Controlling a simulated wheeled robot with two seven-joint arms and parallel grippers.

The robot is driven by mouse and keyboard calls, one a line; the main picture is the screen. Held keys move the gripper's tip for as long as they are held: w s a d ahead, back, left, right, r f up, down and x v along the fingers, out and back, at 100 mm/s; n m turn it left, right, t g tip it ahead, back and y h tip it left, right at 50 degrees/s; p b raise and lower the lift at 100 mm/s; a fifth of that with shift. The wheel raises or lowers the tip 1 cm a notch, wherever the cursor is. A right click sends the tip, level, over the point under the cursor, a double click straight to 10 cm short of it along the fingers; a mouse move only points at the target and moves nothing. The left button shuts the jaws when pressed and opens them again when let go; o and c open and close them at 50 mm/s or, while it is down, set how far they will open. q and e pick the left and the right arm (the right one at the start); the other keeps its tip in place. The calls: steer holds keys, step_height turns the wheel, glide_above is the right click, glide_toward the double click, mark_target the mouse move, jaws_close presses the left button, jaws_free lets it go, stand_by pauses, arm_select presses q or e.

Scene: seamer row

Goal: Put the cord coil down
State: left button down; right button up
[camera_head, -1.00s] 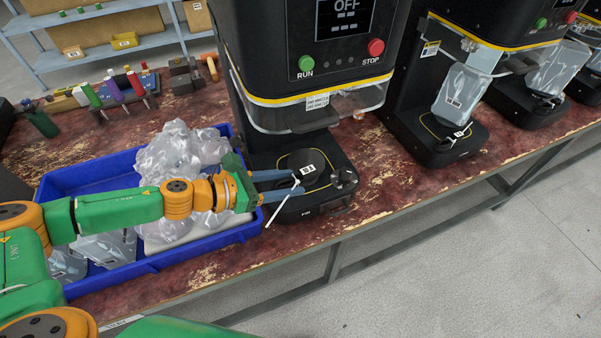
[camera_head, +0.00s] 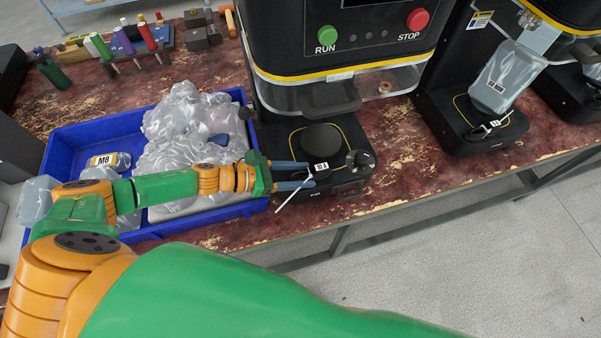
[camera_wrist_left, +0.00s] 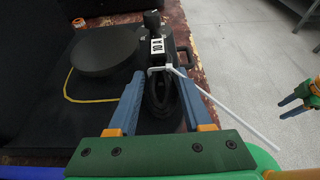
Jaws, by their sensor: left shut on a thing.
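My left gripper (camera_head: 300,175) is shut on the cord coil (camera_wrist_left: 163,95), a dark loop with a white tie and a white tag reading 10 A. The tag (camera_head: 321,166) and the tie's long tail also show in the head view. The coil is at the front part of the black seamer base (camera_head: 345,185), in front of the round plate (camera_head: 321,138). I cannot tell whether it touches the base. In the head view the fingers and dark base make the coil hard to see. Part of my right gripper (camera_wrist_left: 296,106) shows at the right edge of the left wrist view; its jaw state is unclear.
A blue tray (camera_head: 190,215) with clear bags and an M8 bag (camera_head: 108,160) stands left of the base. The seamer body (camera_head: 340,45) rises behind the plate. Another seamer base (camera_head: 465,125) is to the right. The worn red bench's (camera_head: 405,165) front edge is close.

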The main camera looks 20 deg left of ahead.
arm_select(q)
steer(key=shift+s+f, duration=0.1)
steer(key=shift+f, duration=0.1)
steer(key=shift+c, duration=2.1)
jaws_free()
steer(key=shift+r, duration=0.15)
steer(key=shift+o, duration=0.5)
